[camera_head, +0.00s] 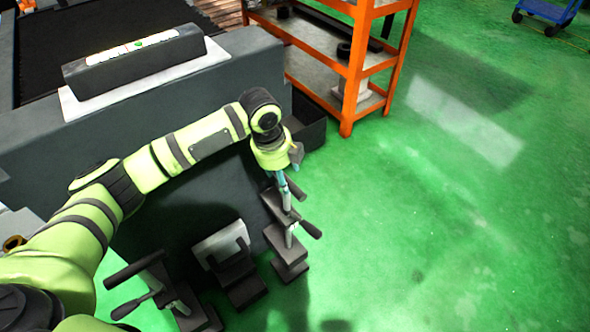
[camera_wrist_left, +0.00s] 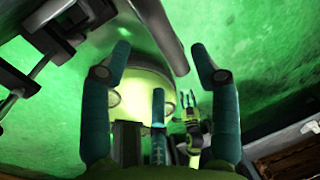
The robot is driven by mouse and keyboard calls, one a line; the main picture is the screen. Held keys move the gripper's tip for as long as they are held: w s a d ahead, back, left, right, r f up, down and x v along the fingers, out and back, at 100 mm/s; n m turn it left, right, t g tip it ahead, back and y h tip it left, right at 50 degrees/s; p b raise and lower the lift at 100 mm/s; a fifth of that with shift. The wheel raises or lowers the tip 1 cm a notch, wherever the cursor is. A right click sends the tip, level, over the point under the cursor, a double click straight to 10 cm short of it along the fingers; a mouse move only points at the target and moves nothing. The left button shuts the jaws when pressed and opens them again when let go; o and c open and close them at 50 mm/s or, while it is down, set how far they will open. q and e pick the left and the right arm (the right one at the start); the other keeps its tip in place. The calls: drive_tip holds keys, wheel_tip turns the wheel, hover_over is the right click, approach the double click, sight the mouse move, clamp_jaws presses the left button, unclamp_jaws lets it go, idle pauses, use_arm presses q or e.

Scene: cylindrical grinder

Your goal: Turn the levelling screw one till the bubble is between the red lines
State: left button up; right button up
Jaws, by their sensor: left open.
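A dark level block (camera_head: 90,80) lies on a pale plate on top of the grey machine. Its white strip shows a small green bubble (camera_head: 139,44) and a red mark left of it; the exact fit is too small to tell. My left gripper (camera_head: 285,180) points down at a levelling screw (camera_head: 289,238) with dark handle bars beside the machine. In the left wrist view the left gripper (camera_wrist_left: 160,65) has its fingers spread, with nothing between the tips. A dark handle bar (camera_wrist_left: 162,35) lies just beyond the fingers. My right gripper is out of view.
Another handled screw (camera_head: 160,288) and a block foot (camera_head: 235,265) stand along the machine's base. An orange shelf rack (camera_head: 355,70) stands behind the gripper, with a dark bin (camera_head: 308,125) beside it. The green floor (camera_head: 450,220) to the right is clear.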

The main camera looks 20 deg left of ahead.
use_arm(q)
drive_tip(key=f, duration=0.2)
drive_tip(key=w+f+b, duration=0.1)
drive_tip(key=f, duration=0.3)
drive_tip(key=shift+w+d+f+b, duration=0.15)
drive_tip(key=shift+d+f+b, duration=0.15)
drive_tip(key=shift+d+f, duration=0.1)
clamp_jaws()
